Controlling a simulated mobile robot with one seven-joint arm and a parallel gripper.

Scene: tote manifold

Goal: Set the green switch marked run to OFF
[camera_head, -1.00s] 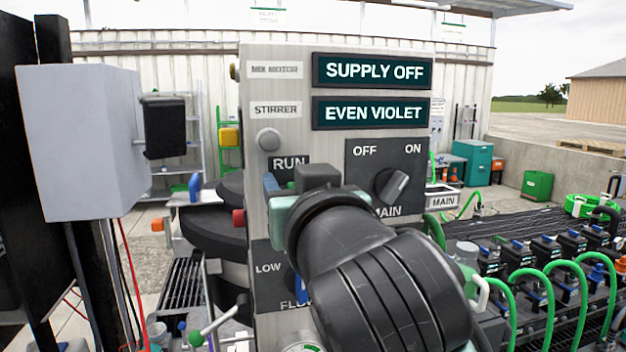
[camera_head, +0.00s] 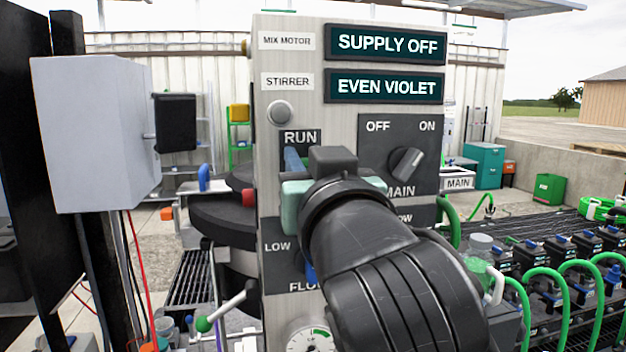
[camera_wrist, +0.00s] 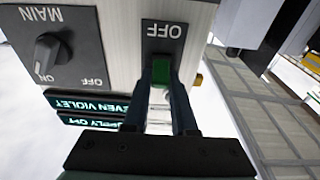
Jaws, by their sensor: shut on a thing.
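The green switch (camera_wrist: 159,73) shows in the wrist view between the two dark fingers of my gripper (camera_wrist: 161,65). My gripper is shut on it. A plate reading OFF (camera_wrist: 163,31) lies just beyond the fingertips, upside down in that view. In the head view the RUN label (camera_head: 300,138) is on the left of the grey panel (camera_head: 350,105). My arm and gripper cover the switch below that label. One bluish finger (camera_head: 293,158) shows under RUN. I cannot tell the switch's exact tilt.
The MAIN knob (camera_head: 406,163), marked OFF and ON, sits to the right on the panel. Displays read SUPPLY OFF (camera_head: 386,44) and EVEN VIOLET (camera_head: 386,87). A grey box (camera_head: 95,135) stands at left. Green hoses (camera_head: 545,290) and valves fill the right.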

